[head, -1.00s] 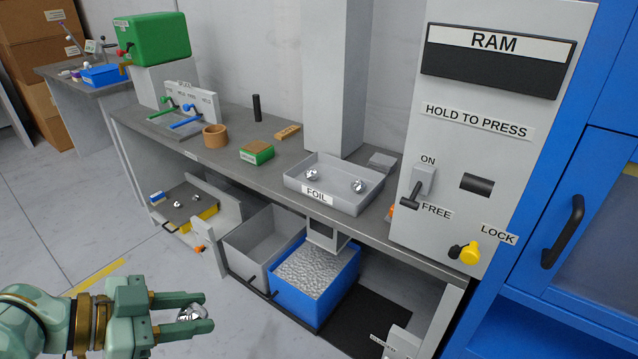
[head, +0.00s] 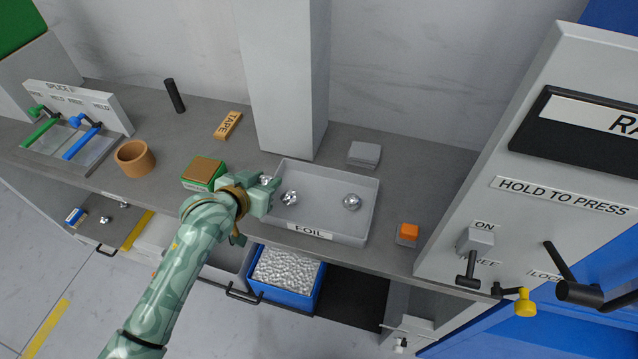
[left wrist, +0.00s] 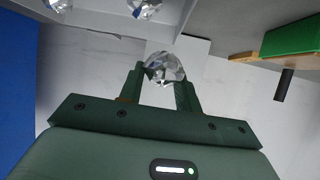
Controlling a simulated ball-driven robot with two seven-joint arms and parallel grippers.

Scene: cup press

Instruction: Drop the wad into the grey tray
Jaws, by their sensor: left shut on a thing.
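The grey tray (head: 362,228), labelled FOIL, stands on the bench in the head view. Two silver wads lie in it, one at the left (head: 289,198) and one at the right (head: 352,202). My left gripper (head: 268,187) is at the tray's left edge, shut on a crumpled silver wad (head: 266,180), which is partly hidden by the fingers. In the left wrist view this wad (left wrist: 165,68) sits between the fingertips, and two other wads show at the top left. I cannot tell the held wad's exact height above the tray rim. My right gripper is not in view.
A green block with a brown top (head: 204,173) stands just left of my gripper. A grey column (head: 280,80) rises behind the tray.

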